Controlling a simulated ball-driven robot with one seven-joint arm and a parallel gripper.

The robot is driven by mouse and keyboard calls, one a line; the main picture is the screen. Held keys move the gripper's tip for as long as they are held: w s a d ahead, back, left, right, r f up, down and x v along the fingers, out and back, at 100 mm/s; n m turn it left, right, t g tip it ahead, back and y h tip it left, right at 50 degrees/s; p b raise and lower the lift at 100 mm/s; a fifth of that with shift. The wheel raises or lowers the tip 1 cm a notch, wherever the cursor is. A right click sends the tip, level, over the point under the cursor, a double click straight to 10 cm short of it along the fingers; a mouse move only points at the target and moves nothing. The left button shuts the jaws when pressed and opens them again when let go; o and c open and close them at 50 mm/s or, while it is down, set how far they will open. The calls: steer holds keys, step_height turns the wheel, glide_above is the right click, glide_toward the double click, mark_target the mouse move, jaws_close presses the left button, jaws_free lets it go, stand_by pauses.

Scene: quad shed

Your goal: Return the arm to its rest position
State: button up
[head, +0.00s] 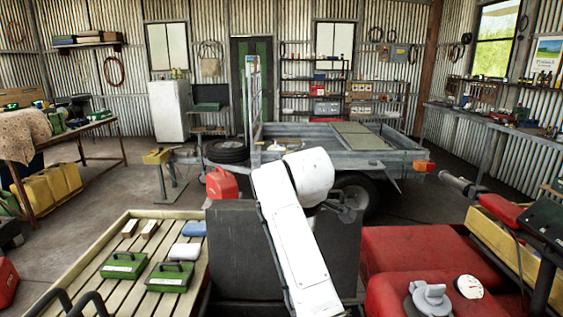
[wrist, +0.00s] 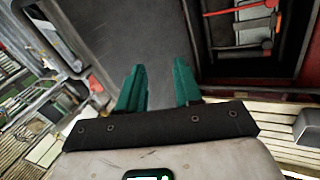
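My arm (head: 290,225) is white and rises from the bottom middle of the head view, bent at a rounded elbow near the centre. My gripper is not clearly visible in the head view. In the wrist view, my gripper (wrist: 160,74) shows two teal fingers standing apart with nothing between them. A dark grey surface lies beyond the fingertips, and I cannot tell how far away it is.
A slatted wooden rack (head: 125,278) with green boxes (head: 170,277) stands at left. Red bodywork (head: 425,255) is at right, and a trailer (head: 345,150) stands behind. In the wrist view, a dark tray (wrist: 203,50) holds red-handled tools.

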steer(key=s+d+f+m+g, duration=0.1)
steer(key=s+d+f+m, duration=0.2)
steer(key=s+d+f, duration=0.4)
steer(key=s+d+f+m, duration=0.2)
steer(key=s+f, duration=0.4)
steer(key=f, duration=0.3)
steer(key=s+d+f+m+g, duration=0.1)
steer(key=s+d+f+m, duration=0.2)
steer(key=s+d+f, duration=0.4)
steer(key=s+d+f+m, duration=0.2)
steer(key=s+m, duration=0.1)
steer(key=s, duration=0.7)
steer(key=s+d+f+m+g, duration=0.1)
steer(key=s+d+f+m, duration=0.1)
steer(key=s, duration=0.8)
steer(key=s+d+f+m+g, duration=0.1)
steer(key=s+d+f+m, duration=0.1)
steer(key=s, duration=0.9)
steer(key=shift+d+f+m, duration=0.15)
steer(key=shift+d+m, duration=0.15)
steer(key=shift+m, duration=0.5)
